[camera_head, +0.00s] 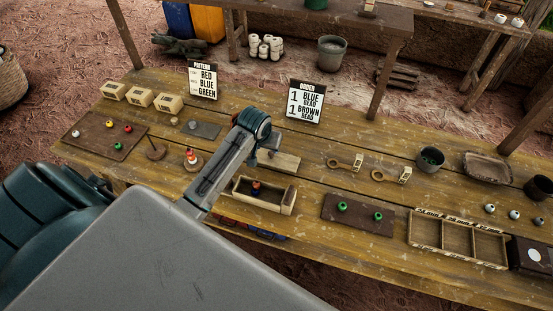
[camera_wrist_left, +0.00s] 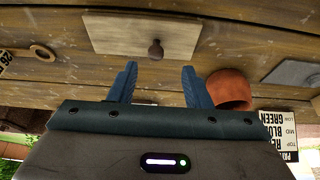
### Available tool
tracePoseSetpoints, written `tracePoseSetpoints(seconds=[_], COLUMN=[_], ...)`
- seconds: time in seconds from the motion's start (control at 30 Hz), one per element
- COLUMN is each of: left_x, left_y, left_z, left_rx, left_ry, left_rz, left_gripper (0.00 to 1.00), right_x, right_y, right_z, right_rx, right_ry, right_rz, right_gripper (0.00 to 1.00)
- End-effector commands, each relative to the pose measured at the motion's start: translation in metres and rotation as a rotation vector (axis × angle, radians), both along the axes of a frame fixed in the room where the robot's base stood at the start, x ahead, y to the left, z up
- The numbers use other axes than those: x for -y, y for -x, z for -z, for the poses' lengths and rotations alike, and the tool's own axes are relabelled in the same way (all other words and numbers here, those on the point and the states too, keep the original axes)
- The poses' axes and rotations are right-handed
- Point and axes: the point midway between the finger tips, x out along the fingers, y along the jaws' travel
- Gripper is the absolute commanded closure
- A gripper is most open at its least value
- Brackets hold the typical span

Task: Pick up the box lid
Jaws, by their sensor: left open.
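The box lid (camera_head: 284,161) is a pale wooden board with a small dark knob, lying flat on the table behind the open wooden box (camera_head: 290,201). It also shows in the left wrist view (camera_wrist_left: 110,34), with its knob (camera_wrist_left: 155,49) facing the camera. My left gripper (camera_wrist_left: 158,72) is open and empty, with the knob roughly between and beyond its fingertips; it appears apart from the lid. In the head view my left arm hides the left part of the lid. A dark piece with a red top (camera_head: 256,187) stands inside the box. My right gripper is not in view.
Behind stand an order sign (camera_head: 305,101) and a pattern sign (camera_head: 203,79). A terracotta pot (camera_wrist_left: 230,88) is close to the right finger in the wrist view. Right of the box are a dark tray (camera_head: 358,222) with green beads, and two wooden key-like pieces (camera_head: 345,163).

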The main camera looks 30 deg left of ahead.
Motion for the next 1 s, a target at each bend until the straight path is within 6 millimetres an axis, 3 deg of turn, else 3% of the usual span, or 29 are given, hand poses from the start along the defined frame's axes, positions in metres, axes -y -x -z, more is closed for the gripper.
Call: tracePoseSetpoints(seconds=[0.3,0.5,0.77,1.0], left_x=[0.004,0.002,0.002,0.001], left_y=[-0.013,-0.02,-0.021,-0.02], left_z=[0.027,0.048,0.051,0.051], left_rx=[-0.003,-0.001,0.001,0.001], left_ry=[0.001,0.0,-0.001,-0.001], left_rz=[-0.001,0.0,0.001,0.001], left_gripper=[0.56,0.56,0.56,1.0], right_x=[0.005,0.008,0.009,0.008], right_y=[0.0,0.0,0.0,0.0], right_z=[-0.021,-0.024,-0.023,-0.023], right_rx=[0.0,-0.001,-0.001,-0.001], right_ry=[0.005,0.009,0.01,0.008], right_rz=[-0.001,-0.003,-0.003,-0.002], right_gripper=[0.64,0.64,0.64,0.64])
